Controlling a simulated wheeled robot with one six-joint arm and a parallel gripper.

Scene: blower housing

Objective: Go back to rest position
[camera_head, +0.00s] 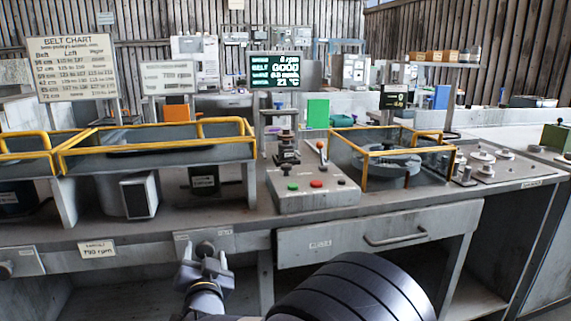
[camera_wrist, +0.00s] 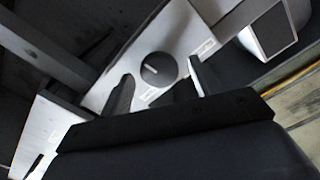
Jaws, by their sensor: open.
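My gripper (camera_head: 205,258) is in front of the bench's front panel, low and left of centre in the head view. It is open and holds nothing. A dark round knob (camera_head: 205,248) on a light plate (camera_head: 183,240) is directly beyond the fingers. In the wrist view the same knob (camera_wrist: 159,69) has a pale pointer line and appears between the two spread fingertips. I cannot tell whether either finger touches it. My arm runs down to the bottom edge of the head view.
The workbench has a drawer (camera_head: 380,235) with a handle to the right of the gripper. A control box (camera_head: 312,188) with buttons and a lever stands above. Yellow-framed guards (camera_head: 160,142) line the bench top. Open space lies below the bench.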

